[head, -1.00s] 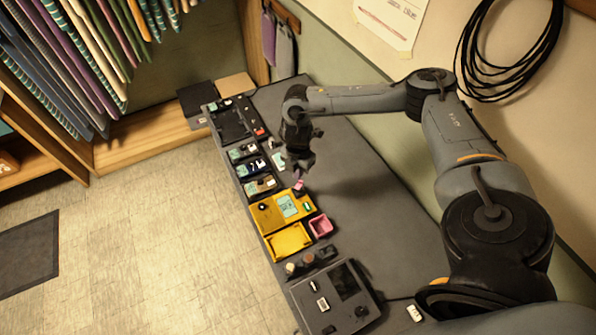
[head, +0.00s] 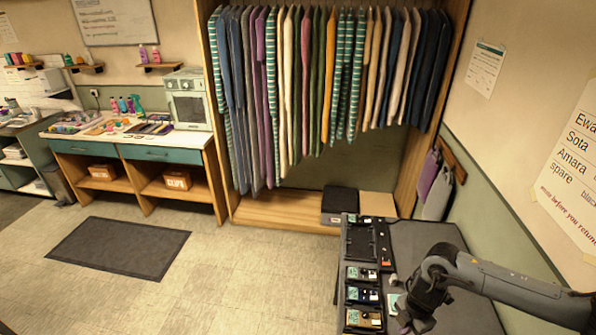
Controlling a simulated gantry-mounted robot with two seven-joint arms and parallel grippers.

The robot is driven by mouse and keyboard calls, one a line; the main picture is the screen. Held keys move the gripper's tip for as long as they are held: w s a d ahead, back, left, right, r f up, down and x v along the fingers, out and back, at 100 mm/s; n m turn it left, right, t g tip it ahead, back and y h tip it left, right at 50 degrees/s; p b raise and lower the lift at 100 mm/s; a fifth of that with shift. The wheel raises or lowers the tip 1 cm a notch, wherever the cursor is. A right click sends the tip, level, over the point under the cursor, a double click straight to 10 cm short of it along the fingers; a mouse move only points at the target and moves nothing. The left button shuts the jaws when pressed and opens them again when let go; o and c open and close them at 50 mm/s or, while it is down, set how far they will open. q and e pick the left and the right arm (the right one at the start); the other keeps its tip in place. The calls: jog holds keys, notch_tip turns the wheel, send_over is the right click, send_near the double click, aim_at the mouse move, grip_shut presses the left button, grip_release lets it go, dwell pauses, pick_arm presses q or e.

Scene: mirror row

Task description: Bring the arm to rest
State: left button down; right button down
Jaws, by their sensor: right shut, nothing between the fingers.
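My right arm (head: 520,287) reaches in from the right edge over the grey table (head: 425,240). My right gripper (head: 408,322) is low in the picture, near the bottom edge, just right of the row of trays. It points downward and is shut with nothing between its fingers. The fingertips are close to the bottom edge and partly hard to make out. My left gripper is not in view.
Small black trays (head: 363,295) line the table's left edge, with a larger tray (head: 362,242) beyond. A clothes rack (head: 330,90) stands behind. A dark mat (head: 118,247) lies on the floor. The table's far right part is clear.

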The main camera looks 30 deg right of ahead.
jog(key=w+a+f+n+t+y, duration=0.1)
jog(key=a+t+y, duration=0.1)
jog(key=a, duration=1.1)
jog(key=w+a+f+n+t+y, duration=0.1)
jog(key=a+f+t, duration=0.1)
jog(key=a, duration=1.2)
jog(key=s+a+r+m+t+y+p, duration=0.1)
jog(key=a+r+m+t+p, duration=0.15)
jog(key=a+r+m, duration=0.5)
jog(key=s+d+m+g+h, duration=0.3)
jog(key=s+d+m, duration=0.7)
jog(key=s, duration=0.3)
jog(key=shift+s+d+r+h, duration=0.15)
jog(key=shift+s+d+h, duration=0.15)
jog(key=shift+s+h, duration=0.1)
